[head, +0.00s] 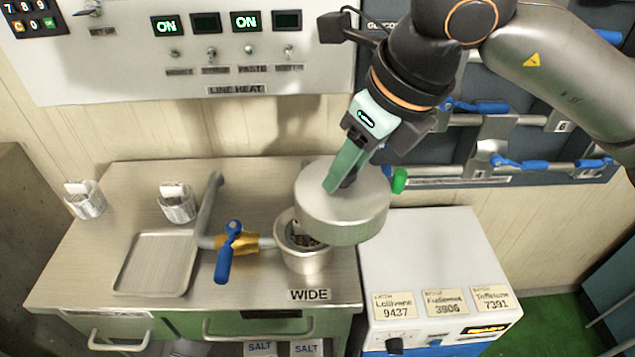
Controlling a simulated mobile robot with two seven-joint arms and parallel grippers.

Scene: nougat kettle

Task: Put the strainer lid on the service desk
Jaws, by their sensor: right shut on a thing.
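The strainer lid (342,217) looks like a round, thick grey metal disc with a low side wall. My right gripper (343,186) comes down from the upper right and is shut on the top of the lid. The lid is held tilted slightly, over the right edge of a steel-topped desk (130,190). It overlaps a metal pot (303,262) labelled WIDE in the picture and hides part of its rim. I cannot tell the exact height of the lid above it. My left gripper is not in view.
A blue-handled brass valve (236,245) and bent pipe stand left of the pot. A shallow tray (155,263) and two small metal cups (178,203) are further left. A white cabinet (430,250) with paper cards stands right of the desk, its top mostly clear.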

